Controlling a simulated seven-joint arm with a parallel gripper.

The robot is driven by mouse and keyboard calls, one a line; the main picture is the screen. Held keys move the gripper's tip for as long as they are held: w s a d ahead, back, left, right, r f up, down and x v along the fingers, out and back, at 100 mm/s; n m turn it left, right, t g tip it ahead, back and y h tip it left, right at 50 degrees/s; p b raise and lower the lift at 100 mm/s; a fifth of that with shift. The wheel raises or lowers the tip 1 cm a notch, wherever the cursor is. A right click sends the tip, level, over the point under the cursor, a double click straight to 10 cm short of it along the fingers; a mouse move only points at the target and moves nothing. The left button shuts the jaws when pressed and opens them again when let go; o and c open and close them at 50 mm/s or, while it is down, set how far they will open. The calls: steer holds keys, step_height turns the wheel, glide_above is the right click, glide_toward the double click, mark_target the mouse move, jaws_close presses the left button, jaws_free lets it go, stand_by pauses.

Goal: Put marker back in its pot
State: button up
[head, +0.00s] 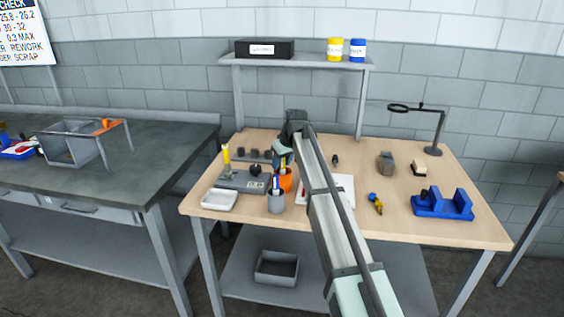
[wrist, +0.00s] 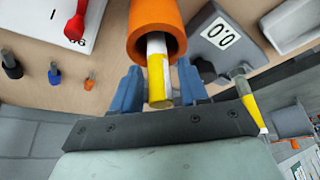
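The marker (wrist: 157,70) has a white body and a yellow end. In the wrist view it stands in the orange pot (wrist: 140,22), its yellow end sticking out toward my palm. My gripper (wrist: 161,75) has one blue finger on each side of the marker, with what look like narrow gaps, so it appears open around it. In the head view the orange pot (head: 287,182) is on the workbench, with my gripper (head: 284,158) just above it. The marker's lower end is hidden inside the pot.
A grey gauge (head: 240,180) and white tray (head: 219,199) lie to the left. A white sheet (head: 343,188) lies right. A blue fixture (head: 443,206) and lamp (head: 437,140) stand farther right.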

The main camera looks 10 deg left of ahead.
steer(key=shift+o, duration=0.4)
steer(key=v, duration=1.2)
steer(key=shift+r, duration=0.2)
steer(key=shift+w, duration=0.1)
